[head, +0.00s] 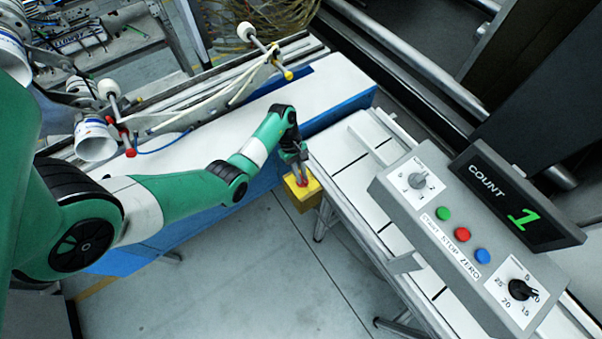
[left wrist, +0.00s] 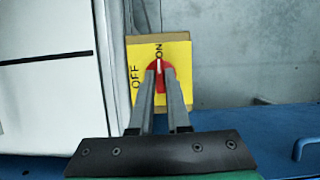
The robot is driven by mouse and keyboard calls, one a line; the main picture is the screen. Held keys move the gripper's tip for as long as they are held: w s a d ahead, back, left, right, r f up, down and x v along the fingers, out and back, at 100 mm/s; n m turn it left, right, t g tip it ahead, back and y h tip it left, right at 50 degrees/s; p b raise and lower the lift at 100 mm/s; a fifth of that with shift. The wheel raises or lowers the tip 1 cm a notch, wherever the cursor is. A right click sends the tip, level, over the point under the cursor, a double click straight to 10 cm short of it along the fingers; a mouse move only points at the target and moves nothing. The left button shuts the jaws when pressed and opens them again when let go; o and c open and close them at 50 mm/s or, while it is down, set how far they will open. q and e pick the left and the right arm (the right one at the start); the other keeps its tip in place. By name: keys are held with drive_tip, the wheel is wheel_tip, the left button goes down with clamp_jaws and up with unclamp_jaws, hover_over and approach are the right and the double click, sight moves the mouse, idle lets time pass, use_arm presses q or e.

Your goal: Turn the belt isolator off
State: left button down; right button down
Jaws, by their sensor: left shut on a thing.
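My left gripper (left wrist: 160,84) is shut on the red knob, one finger on each side. In the head view my left gripper (head: 300,178) reaches down onto the isolator. The fingers hide part of the knob. My right gripper is not in view.
A grey control panel (head: 400,190) with two dials and green, red and blue buttons stands at the right. Its display (head: 515,200) reads COUNT 1. The white slatted conveyor (head: 340,150) runs beside the isolator. A blue-sided bench (head: 345,85) lies behind my left arm.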

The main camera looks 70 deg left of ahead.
use_arm(q)
drive_tip(key=shift+r+n+p, duration=0.2)
drive_tip(key=shift+n+p, duration=0.2)
drive_tip(key=shift+p, duration=0.15)
drive_tip(key=n+t+p, duration=0.1)
drive_tip(key=n+p, duration=0.1)
drive_tip(key=p, duration=0.1)
drive_tip(key=n+y+p, duration=0.1)
drive_tip(key=n+p, duration=0.2)
drive_tip(key=n+t+y+p, duration=0.1)
drive_tip(key=n+p, duration=0.2)
drive_tip(key=shift+s+d+r+t, duration=0.1)
drive_tip(key=shift+s+d+t, duration=0.15)
drive_tip(key=shift+t, duration=0.05)
drive_tip(key=n+y+p, duration=0.1)
drive_tip(key=n+p, duration=0.1)
drive_tip(key=n, duration=0.1)
drive_tip(key=n+y+p, duration=0.1)
drive_tip(key=n+p, duration=0.1)
drive_tip(key=p, duration=0.1)
drive_tip(key=shift+d+n+t, duration=0.2)
drive_tip(key=shift+n+t, duration=0.1)
drive_tip(key=shift+n, duration=0.1)
drive_tip(key=shift+f+n+y+p, duration=0.15)
drive_tip(key=shift+n+y+p, duration=0.2)
drive_tip(key=shift+n+p, duration=0.45)
drive_tip(key=shift+f+n+y+p, duration=0.15)
drive_tip(key=shift+n+y+p, duration=0.2)
drive_tip(key=shift+n+p, duration=0.4)
